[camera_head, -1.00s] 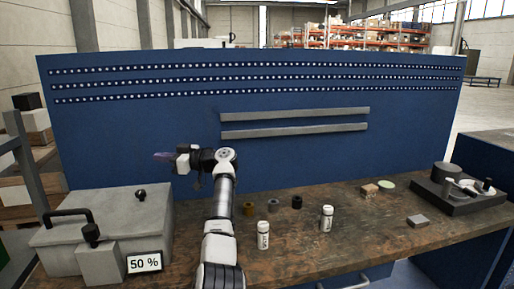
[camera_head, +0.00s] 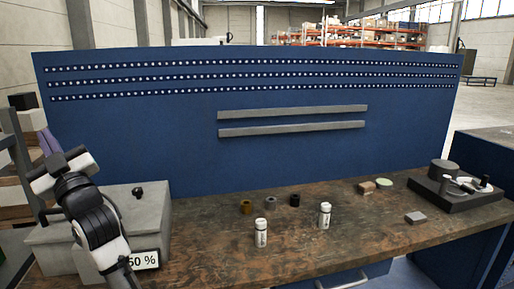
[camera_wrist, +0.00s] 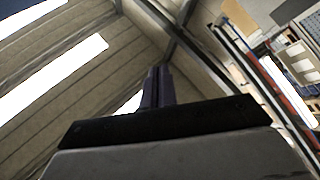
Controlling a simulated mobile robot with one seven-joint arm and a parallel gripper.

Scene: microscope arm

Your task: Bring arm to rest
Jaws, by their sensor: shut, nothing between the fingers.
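My arm is folded at the left of the head view, in front of the grey lidded box (camera_head: 155,215). My gripper (camera_head: 47,138) points up and away, above the box's left end and clear of the workbench (camera_head: 300,235). In the wrist view my gripper's fingers (camera_wrist: 157,85) are together with nothing between them. Behind them are only the ceiling, windows and distant shelves.
Two white bottles (camera_head: 261,233) (camera_head: 324,215) stand mid-bench, with several small cylinders (camera_head: 270,203) behind them. A dark microscope-like device (camera_head: 455,190) and a grey block (camera_head: 415,217) are at the right. A blue panel (camera_head: 200,160) rises behind the bench. The bench's front middle is free.

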